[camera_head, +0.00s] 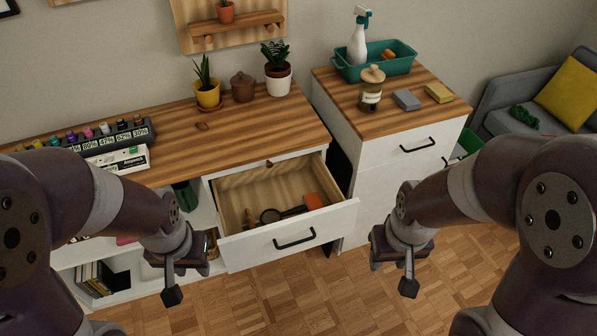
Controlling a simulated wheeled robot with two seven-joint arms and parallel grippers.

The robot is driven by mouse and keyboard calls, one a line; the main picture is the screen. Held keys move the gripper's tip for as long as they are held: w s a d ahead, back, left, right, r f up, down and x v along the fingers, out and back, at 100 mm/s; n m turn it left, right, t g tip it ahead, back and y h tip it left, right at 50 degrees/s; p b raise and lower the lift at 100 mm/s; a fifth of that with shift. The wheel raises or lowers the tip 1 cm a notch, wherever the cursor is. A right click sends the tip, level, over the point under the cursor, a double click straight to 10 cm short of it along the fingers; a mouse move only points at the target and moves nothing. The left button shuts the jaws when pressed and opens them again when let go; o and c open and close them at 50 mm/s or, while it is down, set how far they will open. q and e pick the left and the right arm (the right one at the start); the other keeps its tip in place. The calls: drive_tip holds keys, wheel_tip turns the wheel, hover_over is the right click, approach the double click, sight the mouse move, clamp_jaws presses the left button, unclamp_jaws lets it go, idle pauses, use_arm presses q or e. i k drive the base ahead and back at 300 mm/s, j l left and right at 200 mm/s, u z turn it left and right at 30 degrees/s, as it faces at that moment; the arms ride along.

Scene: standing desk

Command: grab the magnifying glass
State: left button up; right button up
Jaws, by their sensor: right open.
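The magnifying glass (269,215) appears to be the dark round-headed thing lying in the open drawer (290,239), near its front wall. A dark handle seems to run from it to the right, towards an orange piece (313,201); I cannot tell whether they are one thing. My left gripper (172,286) hangs left of the drawer, apart from it, seen edge-on, so its jaws are unclear. My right gripper (408,282) is open and empty, hanging right of the drawer over the floor.
The wooden desktop (240,132) above the drawer holds potted plants, a brown pot (242,87) and a rack of small bottles (110,137). A white cabinet (385,165) stands to the right, with a teal tray (375,62) on top. Another small dark item lies at the drawer's left.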

sight(270, 215)
drive_tip(key=i+l+u, duration=0.25)
drive_tip(key=i+l, duration=0.15)
drive_tip(key=l, duration=0.2)
drive_tip(key=i+l+u, duration=0.15)
drive_tip(key=l, duration=0.2)
drive_tip(key=i+l+u, duration=0.1)
drive_tip(key=i+l, duration=0.15)
drive_tip(key=i+l+u, duration=0.15)
drive_tip(key=l, duration=0.3)
drive_tip(key=i+l+u, duration=0.1)
drive_tip(key=l, duration=0.25)
drive_tip(key=i, duration=0.05)
